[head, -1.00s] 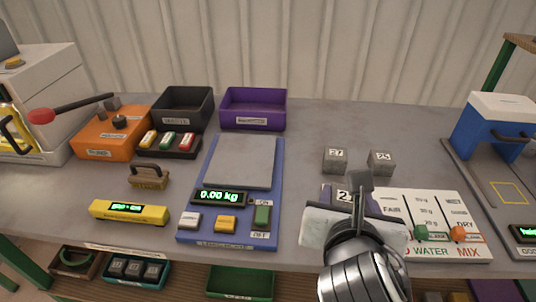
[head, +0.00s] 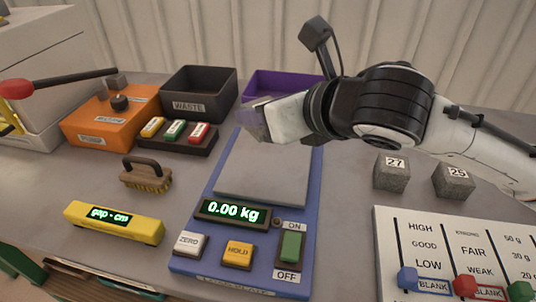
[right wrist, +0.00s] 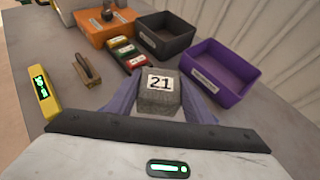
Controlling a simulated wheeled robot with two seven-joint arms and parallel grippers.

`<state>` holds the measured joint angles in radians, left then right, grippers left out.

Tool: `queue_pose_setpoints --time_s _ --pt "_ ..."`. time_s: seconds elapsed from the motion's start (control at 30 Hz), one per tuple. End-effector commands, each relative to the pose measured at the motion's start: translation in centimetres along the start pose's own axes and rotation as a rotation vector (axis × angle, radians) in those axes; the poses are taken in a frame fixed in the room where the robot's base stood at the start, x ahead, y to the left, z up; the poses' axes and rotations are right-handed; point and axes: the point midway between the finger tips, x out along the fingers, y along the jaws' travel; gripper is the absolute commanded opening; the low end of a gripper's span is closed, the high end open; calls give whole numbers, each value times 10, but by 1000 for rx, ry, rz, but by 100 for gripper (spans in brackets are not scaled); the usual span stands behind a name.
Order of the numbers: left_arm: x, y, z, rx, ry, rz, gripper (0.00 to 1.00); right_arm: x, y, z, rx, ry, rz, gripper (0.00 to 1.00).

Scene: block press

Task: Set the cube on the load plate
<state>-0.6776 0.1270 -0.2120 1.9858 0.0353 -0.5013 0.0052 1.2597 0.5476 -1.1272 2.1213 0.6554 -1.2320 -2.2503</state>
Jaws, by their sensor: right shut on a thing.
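The load plate (head: 268,165) is a grey square on a blue scale. Its display (head: 236,211) reads 0.00 kg. My right gripper (head: 255,117) reaches in from the right, above the far left part of the plate. In the right wrist view it is shut on a grey cube (right wrist: 159,95) marked 21, between purple fingers. In the head view the cube is mostly hidden by the gripper. The plate looks empty where it shows. Two other grey cubes, marked 27 (head: 391,173) and 25 (head: 453,181), stand on the table right of the scale. My left gripper is not in view.
A black waste bin (head: 199,94) and a purple bin (right wrist: 218,75) stand behind. An orange box (head: 110,120), a button tray (head: 176,133), a brush (head: 146,175) and a yellow gap gauge (head: 114,223) lie left. A lettered board (head: 455,250) lies front right.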

Motion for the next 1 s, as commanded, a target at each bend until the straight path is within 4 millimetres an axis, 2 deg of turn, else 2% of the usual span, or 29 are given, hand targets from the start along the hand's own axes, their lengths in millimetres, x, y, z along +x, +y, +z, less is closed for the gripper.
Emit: queue_pose_setpoints --time_s 0.03,0.2,0.43,0.6,1.0 --pt "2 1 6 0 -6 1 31 6 0 -12 2 4 3 13" --pt "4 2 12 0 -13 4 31 20 1 -38 1 3 2 13" --pt "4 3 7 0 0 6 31 29 0 -54 0 0 1 13" --pt "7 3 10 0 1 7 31 40 0 -76 1 1 1 13" --pt "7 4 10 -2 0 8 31 44 0 -81 -1 -2 0 13"
